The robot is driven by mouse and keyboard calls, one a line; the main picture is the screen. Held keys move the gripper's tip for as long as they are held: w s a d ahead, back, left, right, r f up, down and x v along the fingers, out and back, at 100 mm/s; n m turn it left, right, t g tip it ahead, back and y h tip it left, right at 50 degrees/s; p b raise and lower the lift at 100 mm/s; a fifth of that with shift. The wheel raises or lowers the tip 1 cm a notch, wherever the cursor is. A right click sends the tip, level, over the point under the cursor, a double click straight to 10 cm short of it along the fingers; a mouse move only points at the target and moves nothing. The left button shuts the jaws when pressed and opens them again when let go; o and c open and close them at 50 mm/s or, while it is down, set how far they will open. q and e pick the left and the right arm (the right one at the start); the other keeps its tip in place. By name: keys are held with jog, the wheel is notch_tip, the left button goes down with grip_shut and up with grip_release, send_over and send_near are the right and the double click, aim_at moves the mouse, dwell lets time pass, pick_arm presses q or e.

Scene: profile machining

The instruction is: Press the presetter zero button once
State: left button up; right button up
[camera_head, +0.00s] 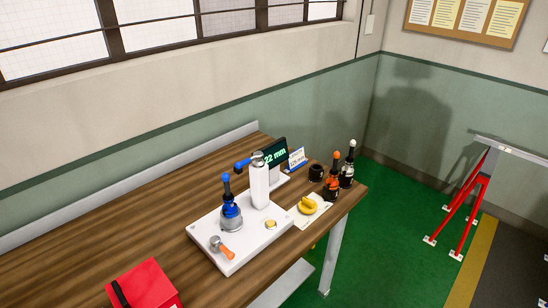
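The presetter stands on the wooden bench, with a white base plate (240,240), a white upright column (260,187) and a blue arm (243,164) at the column's top. A dark display (274,153) behind it shows green digits ending in "22 mm". A blue and grey tool holder (231,212) stands upright on the plate. A small round gold disc (271,224) sits on the plate near its right edge; I cannot tell whether it is the zero button. No label on it is readable. Neither of my grippers is in view.
An orange-handled tool (222,247) lies on the plate's front part. Right of the plate are a yellow object (307,205) on a pale sheet, an orange tool holder (333,178), a white-topped one (348,165) and a black cup (316,172). A red box (143,285) sits front left.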

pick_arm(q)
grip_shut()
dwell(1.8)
